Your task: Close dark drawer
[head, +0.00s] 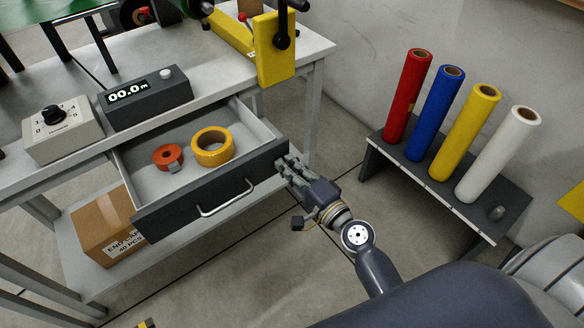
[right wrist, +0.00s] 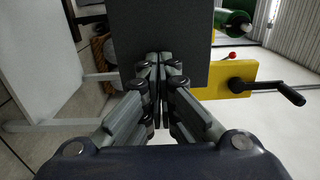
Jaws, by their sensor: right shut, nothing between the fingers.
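The dark drawer (head: 215,194) is pulled out from under the grey workbench in the head view. It has a dark front with a light bar handle (head: 226,198) and a light inside. An orange tape roll (head: 212,147) and a smaller red-orange roll (head: 167,157) lie in it. My right gripper (head: 284,164) is at the right end of the drawer front, off the handle, its fingers shut and empty. In the right wrist view the shut fingers (right wrist: 160,62) are against or just before the dark panel (right wrist: 180,25); contact is unclear. My left gripper is not in view.
A digital display box (head: 145,97) and a dial box (head: 62,129) stand on the bench. A yellow bracket with a crank (head: 275,50) is at its corner. A cardboard box (head: 108,226) is on the lower shelf. Coloured rolls stand on a dark rack (head: 440,180) at right.

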